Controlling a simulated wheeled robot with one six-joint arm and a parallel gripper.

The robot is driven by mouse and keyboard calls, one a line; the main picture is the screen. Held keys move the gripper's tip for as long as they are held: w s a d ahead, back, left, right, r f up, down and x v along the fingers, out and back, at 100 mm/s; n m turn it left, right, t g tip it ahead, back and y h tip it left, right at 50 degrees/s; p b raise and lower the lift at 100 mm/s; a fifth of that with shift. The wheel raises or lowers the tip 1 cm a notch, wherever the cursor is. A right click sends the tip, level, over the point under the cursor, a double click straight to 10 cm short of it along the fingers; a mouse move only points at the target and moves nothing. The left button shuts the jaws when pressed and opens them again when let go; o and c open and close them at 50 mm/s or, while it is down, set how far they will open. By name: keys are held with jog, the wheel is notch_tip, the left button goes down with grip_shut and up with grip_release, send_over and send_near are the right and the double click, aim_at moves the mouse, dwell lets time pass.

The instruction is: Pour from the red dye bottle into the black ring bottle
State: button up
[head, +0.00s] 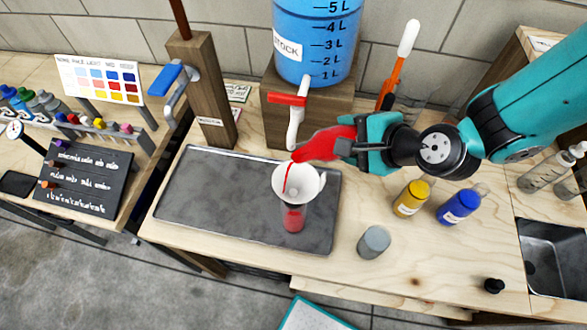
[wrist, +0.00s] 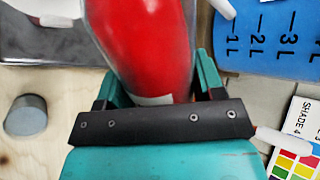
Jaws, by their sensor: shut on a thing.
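My gripper (head: 352,148) is shut on the red dye bottle (head: 322,145), which is tipped over with its mouth to the left. A thin red stream falls from its mouth into a white funnel (head: 310,186). The funnel sits in a clear bottle (head: 293,220) standing on the dark tray, with red liquid inside. No black ring can be made out on it, as the funnel covers its neck. In the wrist view the red dye bottle (wrist: 150,40) lies between the teal fingers, and its mouth is out of sight.
The dark tray (head: 200,190) lies on the wooden bench. The blue stock tank (head: 316,40) and its red-handled tap (head: 288,98) stand close behind. A grey cylinder (head: 374,242), yellow bottle (head: 411,198) and blue bottle (head: 459,206) stand right. A sink (head: 555,260) is far right.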

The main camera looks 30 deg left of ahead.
jog(key=shift+w+r+t+p, duration=0.1)
jog(key=shift+t+p, duration=0.2)
dwell(1.5)
